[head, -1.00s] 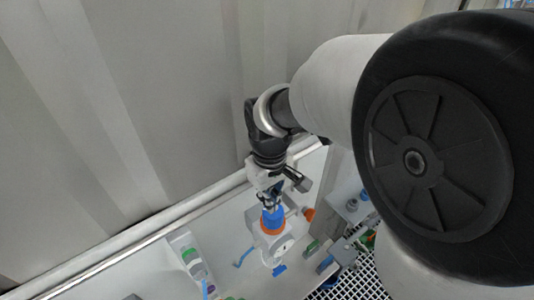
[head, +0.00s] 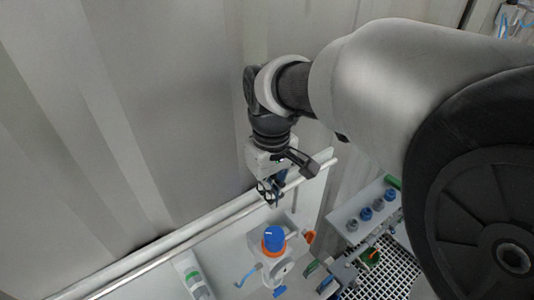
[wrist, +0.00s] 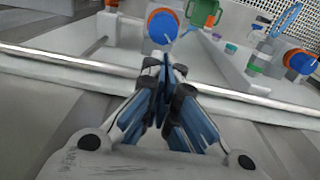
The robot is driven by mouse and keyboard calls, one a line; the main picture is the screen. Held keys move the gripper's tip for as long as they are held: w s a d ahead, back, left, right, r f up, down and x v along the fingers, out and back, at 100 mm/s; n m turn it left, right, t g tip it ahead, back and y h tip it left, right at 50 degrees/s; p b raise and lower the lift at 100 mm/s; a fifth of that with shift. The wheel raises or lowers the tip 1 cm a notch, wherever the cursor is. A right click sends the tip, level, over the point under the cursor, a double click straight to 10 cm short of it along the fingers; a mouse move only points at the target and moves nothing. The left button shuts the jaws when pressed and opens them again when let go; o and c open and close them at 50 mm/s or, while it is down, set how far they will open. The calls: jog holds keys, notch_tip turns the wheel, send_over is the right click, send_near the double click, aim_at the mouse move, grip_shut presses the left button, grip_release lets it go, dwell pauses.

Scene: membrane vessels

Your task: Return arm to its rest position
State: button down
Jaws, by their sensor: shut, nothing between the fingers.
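My gripper (head: 269,192) hangs from my arm in the head view, above the pale bench and near the rail along the wall. It is shut and empty; its blue-lined fingers (wrist: 165,82) meet in the wrist view. It is apart from a vessel (head: 270,257) with a blue cap (head: 274,235) and an orange ring, which stands on the bench just below it in the picture. The blue cap also shows in the wrist view (wrist: 163,27), just beyond the fingertips. My arm is bent, with its large links on the right of the head view.
A metal rail (head: 190,235) runs along the corrugated wall (head: 120,120). A rack with blue-topped fittings (head: 365,214) and a white grid (head: 395,270) lie to the right. A bottle with a green band (head: 198,285) is at the lower left. Another blue cap (wrist: 302,62) shows at the right in the wrist view.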

jog(key=s+d+f+m+t+b, duration=0.1)
jog(key=s+d+f+m+b, duration=0.1)
jog(key=s+d+f+b, duration=0.2)
jog(key=s+d+f+m+t+b, duration=0.2)
jog(key=s+d+f+b, duration=0.2)
jog(key=s+f+b, duration=0.3)
jog(key=s+d+f+m+t+b, duration=0.1)
jog(key=s+d+f+b, duration=0.3)
jog(key=f+b, duration=0.6)
jog(key=s+m+b, duration=0.1)
jog(key=b, duration=0.3)
jog(key=shift+s+f+m, duration=0.15)
jog(key=shift+f+m, duration=0.15)
jog(key=shift+m, duration=0.1)
